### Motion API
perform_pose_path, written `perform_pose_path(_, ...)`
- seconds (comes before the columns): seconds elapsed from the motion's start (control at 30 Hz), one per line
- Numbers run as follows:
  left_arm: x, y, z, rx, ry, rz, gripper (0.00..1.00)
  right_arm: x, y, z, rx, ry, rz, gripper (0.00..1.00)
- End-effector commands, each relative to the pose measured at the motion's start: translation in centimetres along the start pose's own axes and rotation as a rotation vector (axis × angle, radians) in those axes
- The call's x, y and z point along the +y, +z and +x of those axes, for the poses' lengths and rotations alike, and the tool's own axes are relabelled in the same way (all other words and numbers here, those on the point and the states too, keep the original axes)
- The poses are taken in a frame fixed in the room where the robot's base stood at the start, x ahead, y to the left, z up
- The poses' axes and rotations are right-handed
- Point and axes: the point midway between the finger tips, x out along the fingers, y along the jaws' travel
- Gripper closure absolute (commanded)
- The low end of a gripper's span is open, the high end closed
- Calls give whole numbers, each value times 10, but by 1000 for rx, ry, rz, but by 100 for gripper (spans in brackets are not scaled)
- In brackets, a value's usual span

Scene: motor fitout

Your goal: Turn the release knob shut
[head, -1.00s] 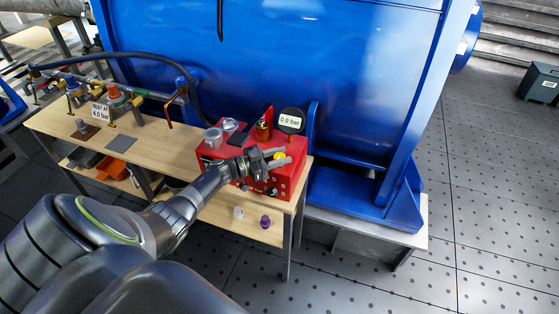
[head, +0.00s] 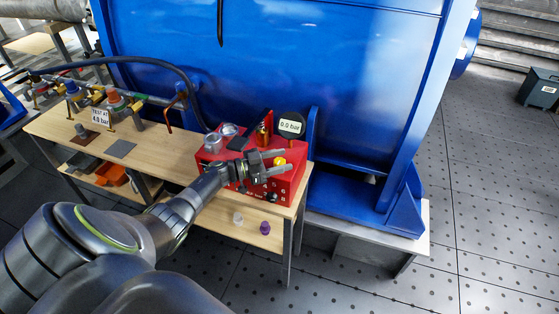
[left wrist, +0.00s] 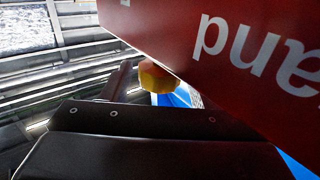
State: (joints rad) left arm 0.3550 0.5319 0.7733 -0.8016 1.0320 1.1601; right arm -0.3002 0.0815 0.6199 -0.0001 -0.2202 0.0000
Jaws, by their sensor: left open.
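A red control box (head: 212,158) stands on the right end of the wooden bench. A yellow knob (head: 280,161) sits at its right front, and it also shows in the left wrist view (left wrist: 156,77) beside the box's red wall (left wrist: 225,30). A black knob (head: 272,196) is low on the box's front; I cannot read which is labelled release. My left gripper (head: 284,170) is open in front of the box, its fingers overlapping and close to the yellow knob. Contact cannot be told. My right gripper is not in view.
A gauge reading 0.0 bar (head: 290,125) stands behind the box. Valves (head: 115,100) on a pipe and a small sign (head: 100,117) are at the bench's left. A large blue housing (head: 300,60) rises behind.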

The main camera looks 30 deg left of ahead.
Motion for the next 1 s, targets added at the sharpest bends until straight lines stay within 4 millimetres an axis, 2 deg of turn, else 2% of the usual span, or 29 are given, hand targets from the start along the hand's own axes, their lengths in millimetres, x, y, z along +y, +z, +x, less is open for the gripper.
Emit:
perform_pose_path(0.17,0,2,-3,-2,0,-1,46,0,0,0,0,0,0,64)
perform_pose_path(0.27,0,3,-12,-4,-1,-1,46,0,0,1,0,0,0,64)
perform_pose_path(0.37,0,4,-30,-6,-1,-1,46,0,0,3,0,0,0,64)
perform_pose_path(0.8,0,4,-135,-6,1,0,46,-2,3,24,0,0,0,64)
perform_pose_path(1.0,0,2,-164,-3,1,0,46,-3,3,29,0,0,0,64)
